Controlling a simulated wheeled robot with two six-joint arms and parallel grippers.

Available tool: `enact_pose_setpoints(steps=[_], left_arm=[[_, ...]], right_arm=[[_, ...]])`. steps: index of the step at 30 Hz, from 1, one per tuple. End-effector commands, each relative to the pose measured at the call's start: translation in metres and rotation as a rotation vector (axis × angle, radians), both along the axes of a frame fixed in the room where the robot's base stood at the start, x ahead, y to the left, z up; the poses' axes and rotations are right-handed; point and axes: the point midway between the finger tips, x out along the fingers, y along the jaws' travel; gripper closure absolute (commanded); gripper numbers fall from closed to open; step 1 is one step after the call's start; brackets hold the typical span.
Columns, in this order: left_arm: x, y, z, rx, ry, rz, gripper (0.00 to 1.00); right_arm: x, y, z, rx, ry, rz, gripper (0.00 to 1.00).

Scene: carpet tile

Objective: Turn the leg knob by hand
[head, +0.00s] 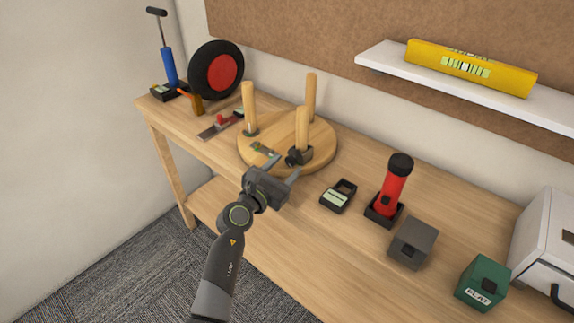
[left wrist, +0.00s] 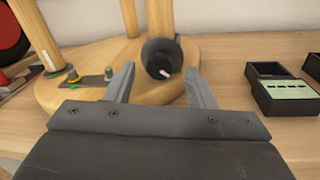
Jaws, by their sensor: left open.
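A round wooden board (head: 262,153) lies on the workbench with three wooden legs standing up from it. A dark knob (head: 299,155) sits at the foot of the nearest leg (head: 302,130). In the left wrist view the knob (left wrist: 162,62) is round and black with a white mark on its face. My left gripper (head: 282,168) is open in front of the knob. In the left wrist view the knob shows between and beyond the two fingertips (left wrist: 158,80), with nothing held. My right gripper is in neither view.
A small black meter (head: 338,197), a red flashlight (head: 392,190), a grey box (head: 413,243) and a green box (head: 482,283) stand to the right. A red-hubbed wheel (head: 216,72) and a blue pump (head: 168,66) stand at left. The bench front right of my arm is clear.

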Motion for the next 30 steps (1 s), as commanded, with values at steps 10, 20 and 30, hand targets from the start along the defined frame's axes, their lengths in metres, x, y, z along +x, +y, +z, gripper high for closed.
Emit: enact_pose_setpoints(steps=[10,20,30], left_arm=[[0.014,-0.0078,0.0001,0.0,0.0,0.0,0.5],[0.0137,-0.0075,0.0,0.0,0.0,0.0,0.71],[0.0137,-0.0073,0.0025,-0.019,0.015,0.001,0.94]], right_arm=[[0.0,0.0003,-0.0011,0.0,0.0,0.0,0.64],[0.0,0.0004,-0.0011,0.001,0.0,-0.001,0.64],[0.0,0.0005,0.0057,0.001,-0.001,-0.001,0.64]])
